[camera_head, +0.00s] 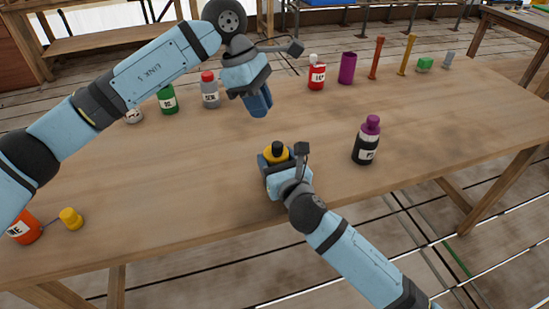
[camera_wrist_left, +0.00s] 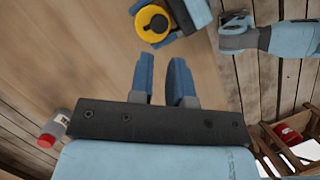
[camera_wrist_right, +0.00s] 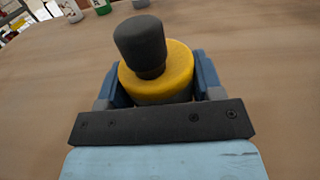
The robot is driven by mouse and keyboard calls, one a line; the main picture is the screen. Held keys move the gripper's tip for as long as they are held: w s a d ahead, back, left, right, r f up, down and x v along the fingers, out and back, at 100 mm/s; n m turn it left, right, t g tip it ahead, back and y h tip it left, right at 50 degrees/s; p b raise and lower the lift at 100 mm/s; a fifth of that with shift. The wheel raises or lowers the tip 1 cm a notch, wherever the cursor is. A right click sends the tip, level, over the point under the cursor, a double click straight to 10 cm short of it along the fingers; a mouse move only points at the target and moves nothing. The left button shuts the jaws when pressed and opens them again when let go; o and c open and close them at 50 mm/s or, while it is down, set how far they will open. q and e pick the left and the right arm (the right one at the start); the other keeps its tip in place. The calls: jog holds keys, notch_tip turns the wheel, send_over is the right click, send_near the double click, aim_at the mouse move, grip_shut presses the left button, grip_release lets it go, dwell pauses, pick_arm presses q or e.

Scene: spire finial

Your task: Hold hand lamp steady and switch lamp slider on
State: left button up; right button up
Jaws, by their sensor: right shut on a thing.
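The hand lamp (camera_head: 275,153) is yellow with a black top and stands upright on the table. My right gripper (camera_head: 273,163) is shut around its body; in the right wrist view the lamp (camera_wrist_right: 160,75) sits between the blue fingers. The lamp also shows from above in the left wrist view (camera_wrist_left: 154,24). No slider can be told apart on the lamp. My left gripper (camera_head: 258,103) hangs above the table, up and left of the lamp. Its fingers (camera_wrist_left: 162,80) are parted with nothing between them, and it is apart from the lamp.
A dark bottle with a purple cap (camera_head: 366,140) stands right of the lamp. A red bottle (camera_head: 317,73), a purple cup (camera_head: 347,68) and other items line the far edge. A yellow piece (camera_head: 71,217) and an orange bottle (camera_head: 24,230) are at the left. The table front is clear.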

pick_arm(q)
jog(key=s+d+h, duration=0.2)
jog(key=s+d+g+h, duration=0.1)
jog(key=s+d, duration=0.1)
jog(key=shift+f+h, duration=0.35)
jog(key=shift+h, duration=0.05)
grip_shut()
jog(key=s+d+r+n+t+h, duration=0.25)
jog(key=s+r+n+h, duration=0.45)
jog(key=h, duration=0.5)
jog(key=s+a+f+n+t+y, duration=0.2)
jog(key=a+f+n+t+y, duration=0.4)
jog(key=n, duration=0.7)
jog(key=s+a+f+n+t+y, duration=0.3)
jog(key=a+f+n+t+y, duration=0.3)
jog(key=n, duration=0.7)
jog(key=shift+f+n, duration=0.3)
jog(key=shift+f, duration=0.4)
